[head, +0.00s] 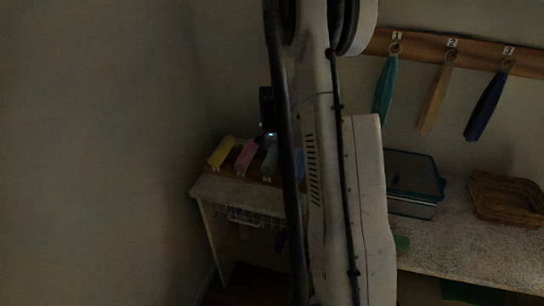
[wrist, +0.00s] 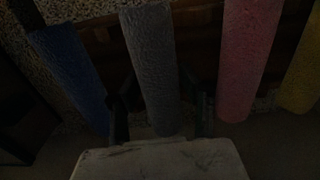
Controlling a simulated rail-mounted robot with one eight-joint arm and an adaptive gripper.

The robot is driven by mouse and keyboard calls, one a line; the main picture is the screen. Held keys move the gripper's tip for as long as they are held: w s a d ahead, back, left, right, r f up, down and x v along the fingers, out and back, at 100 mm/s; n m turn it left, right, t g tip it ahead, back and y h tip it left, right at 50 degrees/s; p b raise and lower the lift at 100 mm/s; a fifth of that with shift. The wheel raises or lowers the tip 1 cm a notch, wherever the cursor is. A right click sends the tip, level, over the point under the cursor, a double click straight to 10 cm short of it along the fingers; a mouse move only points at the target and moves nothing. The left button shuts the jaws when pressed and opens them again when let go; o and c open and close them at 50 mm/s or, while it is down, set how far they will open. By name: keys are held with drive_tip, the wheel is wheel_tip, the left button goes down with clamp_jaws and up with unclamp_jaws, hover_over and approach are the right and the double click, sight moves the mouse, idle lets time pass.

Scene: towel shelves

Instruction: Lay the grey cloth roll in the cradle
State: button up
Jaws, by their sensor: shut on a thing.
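The grey cloth roll (wrist: 150,60) runs down the middle of the wrist view; in the head view it shows as a grey patch (head: 270,158) left of my arm. My gripper (wrist: 161,108) has a finger on each side of its lower part and is shut on it. A wooden rack (head: 250,177), which looks like the cradle, stands on the speckled top at the corner. The grey roll lines up between the pink roll (head: 245,156) and the blue roll (wrist: 68,75). Whether it rests on the rack or hangs just above it is too dark to tell.
A yellow roll (head: 221,151) lies at the rack's left end. A wire basket (head: 245,216) hangs below the top. Right of my arm are a teal-lidded box (head: 413,180), a wicker basket (head: 506,197) and several hanging cloths (head: 436,100). My arm hides the middle.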

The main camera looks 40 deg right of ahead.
drive_tip(key=shift+f+b, duration=0.3)
drive_tip(key=shift+b, duration=0.1)
drive_tip(key=shift+f, duration=0.2)
drive_tip(key=o, duration=1.1)
drive_tip(key=shift+o, duration=0.2)
drive_tip(key=shift+r, duration=0.15)
